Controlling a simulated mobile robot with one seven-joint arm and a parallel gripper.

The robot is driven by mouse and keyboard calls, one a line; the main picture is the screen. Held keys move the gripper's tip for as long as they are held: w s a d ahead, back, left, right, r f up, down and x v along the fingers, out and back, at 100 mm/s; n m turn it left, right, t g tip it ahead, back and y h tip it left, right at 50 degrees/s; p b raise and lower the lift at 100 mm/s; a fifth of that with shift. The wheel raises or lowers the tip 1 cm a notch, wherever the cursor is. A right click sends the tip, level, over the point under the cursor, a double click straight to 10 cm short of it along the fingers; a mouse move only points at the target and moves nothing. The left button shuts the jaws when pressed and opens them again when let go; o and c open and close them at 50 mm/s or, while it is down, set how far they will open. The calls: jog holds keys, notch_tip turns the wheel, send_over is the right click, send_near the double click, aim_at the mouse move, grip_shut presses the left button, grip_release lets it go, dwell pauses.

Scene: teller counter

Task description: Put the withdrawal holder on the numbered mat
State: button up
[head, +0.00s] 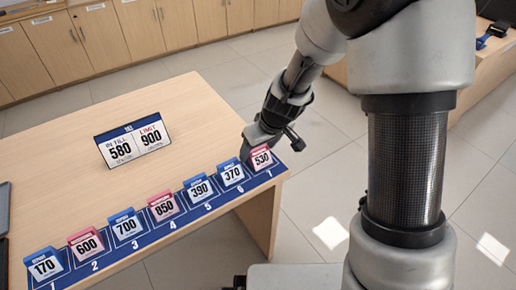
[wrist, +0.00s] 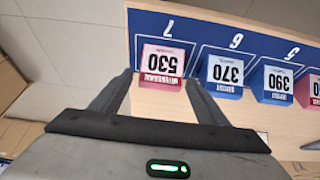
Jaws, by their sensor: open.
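The pink withdrawal holder marked 530 (head: 261,160) stands at space 7 of the blue numbered mat (head: 150,238), at the right end. In the wrist view the same holder (wrist: 163,60) appears upside down, with the mat's 7 (wrist: 168,27) behind it. My gripper (head: 247,150) is low over that end of the mat. Its open fingers (wrist: 159,77) point at the holder, one tip towards each side, with nothing gripped. Whether the tips touch it I cannot tell. Other pink holders, 600 (head: 87,245) and 850 (head: 162,207), stand at spaces 2 and 4.
Blue holders 370 (head: 232,174), 390 (head: 199,188), 700 (head: 125,226) and 170 (head: 45,265) fill spaces 6, 5, 3 and 1. The till sign (head: 134,141), reading 580 and limit 900, stands behind the row. The counter's right edge is close to space 7.

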jog(key=s+d+r+m+p, duration=0.1)
jog(key=s+d+r, duration=0.15)
jog(key=r, duration=0.45)
jog(key=s+d+r+m+t+p, duration=0.1)
jog(key=s+d+r, duration=0.1)
jog(key=s+r, duration=0.35)
jog(key=s+d+r+p, duration=0.1)
jog(key=s+d+r, duration=0.1)
jog(key=r, duration=0.6)
jog(key=s+d+r+m+h, duration=0.1)
jog(key=s+d+r+m, duration=0.1)
jog(key=s+d, duration=0.2)
jog(key=s+d+r+m+h, duration=0.1)
jog(key=s+d+r+m, duration=0.1)
jog(key=s, duration=0.6)
jog(key=shift+s+d+r+m+t+h, duration=0.3)
jog(key=shift+s+d+r+m+t, duration=0.1)
jog(key=shift+d+r, duration=0.5)
notch_tip(320, 180, up, 19)
jog(key=p, duration=1.8)
jog(key=shift+f, duration=0.2)
